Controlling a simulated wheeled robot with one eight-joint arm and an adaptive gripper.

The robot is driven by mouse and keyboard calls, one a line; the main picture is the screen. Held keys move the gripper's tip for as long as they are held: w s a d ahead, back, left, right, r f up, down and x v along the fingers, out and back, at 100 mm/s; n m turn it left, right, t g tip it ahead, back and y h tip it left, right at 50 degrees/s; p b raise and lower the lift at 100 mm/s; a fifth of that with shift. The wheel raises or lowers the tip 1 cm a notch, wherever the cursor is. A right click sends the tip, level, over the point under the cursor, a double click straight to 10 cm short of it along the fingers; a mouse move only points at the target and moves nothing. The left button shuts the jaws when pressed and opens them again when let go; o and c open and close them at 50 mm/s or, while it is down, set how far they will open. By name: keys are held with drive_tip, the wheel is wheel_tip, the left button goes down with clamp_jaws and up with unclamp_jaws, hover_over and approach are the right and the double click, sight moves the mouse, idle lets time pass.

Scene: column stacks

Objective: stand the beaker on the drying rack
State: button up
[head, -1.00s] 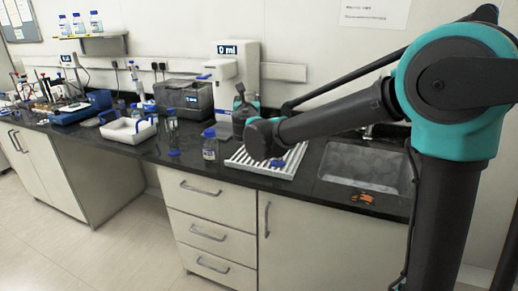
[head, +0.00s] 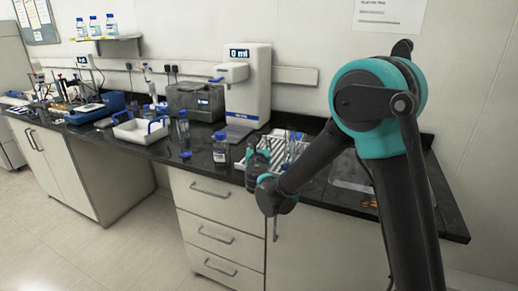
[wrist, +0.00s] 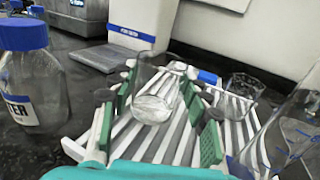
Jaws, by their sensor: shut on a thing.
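A clear glass beaker (wrist: 157,92) stands between the green-padded fingers of my gripper (wrist: 165,112) in the wrist view. The gripper is shut on it. The white slatted drying rack (wrist: 92,140) lies behind and below the beaker in that view; I cannot tell whether the beaker's base touches the slats. In the head view the rack (head: 299,152) is on the black counter, partly hidden by my arm. My gripper (head: 258,156) is at the rack's left side there, and the held beaker is hard to make out.
A second clear glass vessel (wrist: 240,92) is on the rack to the right of the held beaker. A larger glass vessel (wrist: 292,135) is close at the right edge. A blue-capped bottle (wrist: 30,85) stands to the left. A white dispenser (head: 247,90) stands behind.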

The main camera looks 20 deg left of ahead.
drive_tip(key=shift+f, duration=1)
drive_tip(key=shift+f, duration=0.1)
drive_tip(key=o, duration=1.3)
drive_tip(key=v, duration=1.2)
